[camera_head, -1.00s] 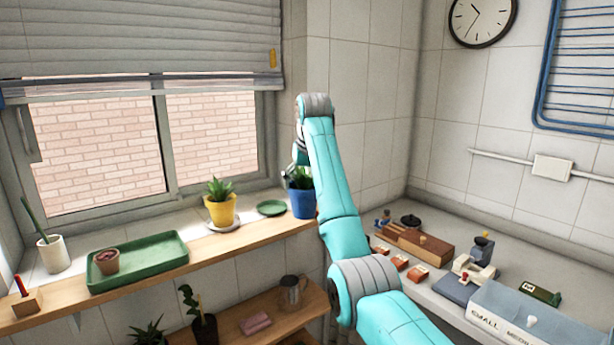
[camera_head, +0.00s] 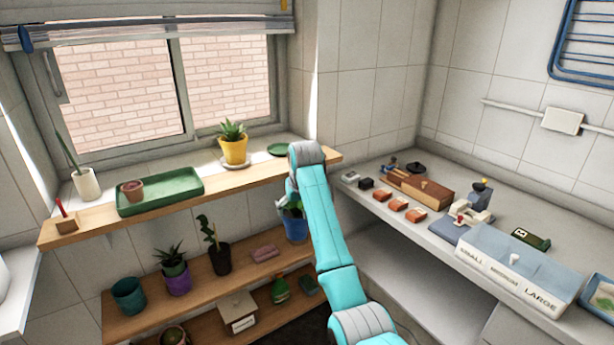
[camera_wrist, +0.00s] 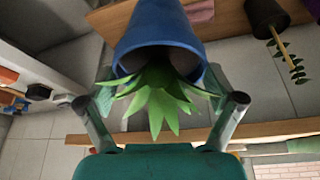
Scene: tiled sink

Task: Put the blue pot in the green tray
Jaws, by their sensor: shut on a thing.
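The blue pot (camera_head: 296,229) with a green plant is held in front of and below the edge of the wooden window shelf, partly hidden by my turquoise arm. In the wrist view the pot (camera_wrist: 157,32) is between the fingers, its leaves pointing toward the camera. My gripper (camera_wrist: 160,88) is shut on it; in the head view the gripper (camera_head: 292,193) is mostly hidden behind the arm. The green tray (camera_head: 172,194) lies on the window shelf, left of the pot. A small terracotta pot (camera_head: 132,190) stands in its left end.
A yellow pot (camera_head: 234,150) on a saucer and a green saucer (camera_head: 281,149) stand right of the tray. A white cup (camera_head: 87,184) is left of it. Lower shelves hold several pots and a box (camera_head: 238,313). The tray's middle and right are free.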

